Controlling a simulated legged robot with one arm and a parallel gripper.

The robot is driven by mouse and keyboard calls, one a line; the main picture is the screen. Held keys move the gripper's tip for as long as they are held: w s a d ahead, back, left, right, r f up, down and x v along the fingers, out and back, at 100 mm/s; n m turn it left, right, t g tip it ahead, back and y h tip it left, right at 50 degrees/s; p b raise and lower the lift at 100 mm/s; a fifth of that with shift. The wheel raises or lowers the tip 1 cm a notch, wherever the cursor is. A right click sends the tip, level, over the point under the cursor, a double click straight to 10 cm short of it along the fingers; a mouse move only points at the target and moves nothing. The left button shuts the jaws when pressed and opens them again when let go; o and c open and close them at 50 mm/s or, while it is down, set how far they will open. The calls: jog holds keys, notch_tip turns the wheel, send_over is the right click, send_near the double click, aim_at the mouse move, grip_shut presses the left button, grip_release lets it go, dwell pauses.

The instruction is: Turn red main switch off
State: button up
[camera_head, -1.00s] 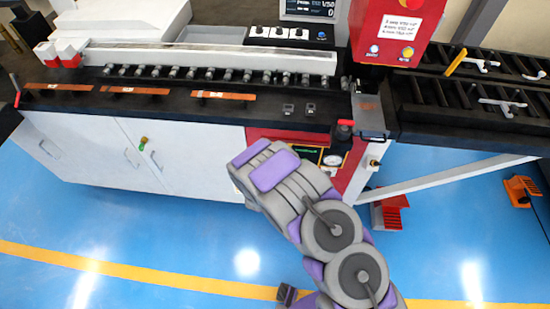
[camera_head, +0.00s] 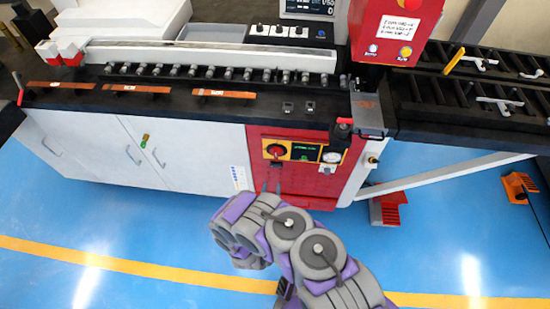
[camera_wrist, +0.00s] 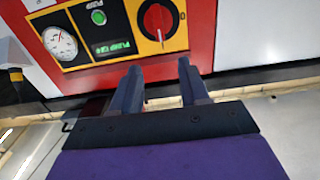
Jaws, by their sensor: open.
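The red main switch (camera_head: 276,151) is a round rotary knob on a yellow plate, at the left of the control panel on the machine's red front. In the wrist view, the red knob (camera_wrist: 158,20) is at the top, with a "0" mark to its right.
Beside the switch are a green-lit pump display (camera_head: 305,152) and a round gauge (camera_head: 332,157). A black handle (camera_head: 341,133) juts out above the gauge. White cabinet doors (camera_head: 140,150) are to the left, a red pedal (camera_head: 386,209) to the lower right. The blue floor is clear in front.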

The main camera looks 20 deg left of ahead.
aim_at(276, 155)
jog(key=b+x, duration=0.4)
jog(key=x, duration=1)
jog(key=shift+w, duration=0.4)
jog(key=shift+c, duration=0.4)
grip_shut()
